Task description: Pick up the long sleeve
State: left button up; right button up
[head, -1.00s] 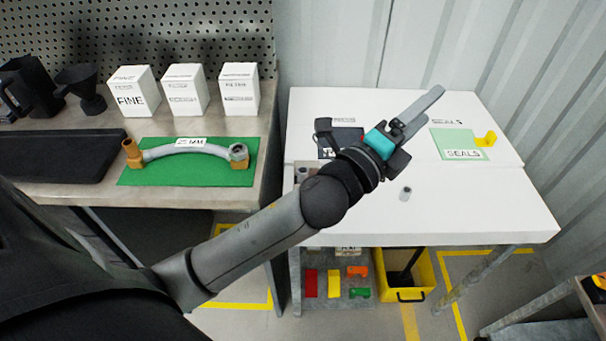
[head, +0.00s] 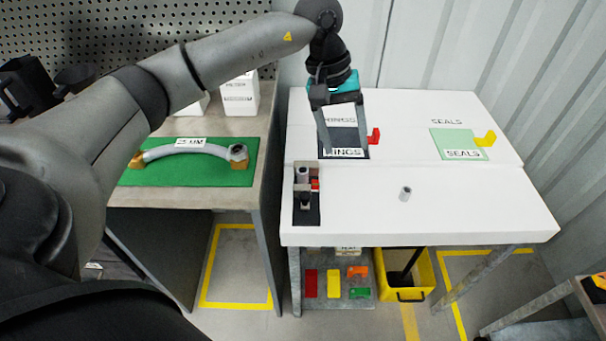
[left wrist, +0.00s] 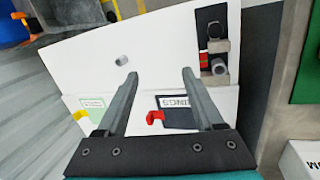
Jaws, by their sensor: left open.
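A small grey sleeve (head: 405,194) stands alone on the bare front part of the white table. It also shows in the left wrist view (left wrist: 122,60), just beyond the left fingertip. A dark holder (head: 306,214) at the table's left edge carries grey round parts; I cannot tell which of these pieces is the long one. My left gripper (head: 345,150) is open and empty, pointing down over the RINGS mat, behind and left of the lone sleeve. In the left wrist view its fingers (left wrist: 159,75) are wide apart. My right gripper is out of view.
The dark RINGS mat (head: 345,143) has a red piece (head: 374,136) beside it. The green SEALS mat (head: 459,141) has a yellow piece (head: 486,139). A green mat (head: 190,181) with a curved hose is on the left bench. The white table's front right is clear.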

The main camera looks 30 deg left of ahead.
pick_arm(q)
jog(key=a+r+y, duration=0.2)
jog(key=a+y, duration=0.1)
jog(key=a, duration=0.5)
jog(key=b, duration=0.3)
send_over(303, 170)
jog(key=shift+m+g, duration=0.3)
jog(key=shift+m, duration=0.1)
notch_tip(303, 170, down, 9)
jog(key=shift+d+r, duration=0.1)
jog(key=shift+d, duration=0.05)
jog(key=shift+a+f+b, duration=0.2)
jog(key=shift+f+b, duration=0.45)
jog(key=shift+f, duration=2.6)
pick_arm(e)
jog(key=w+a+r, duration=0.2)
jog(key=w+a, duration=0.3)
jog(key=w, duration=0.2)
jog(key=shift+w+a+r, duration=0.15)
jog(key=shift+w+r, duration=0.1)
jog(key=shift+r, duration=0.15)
pick_arm(q)
jog(key=shift+c, duration=0.3)
grip_shut()
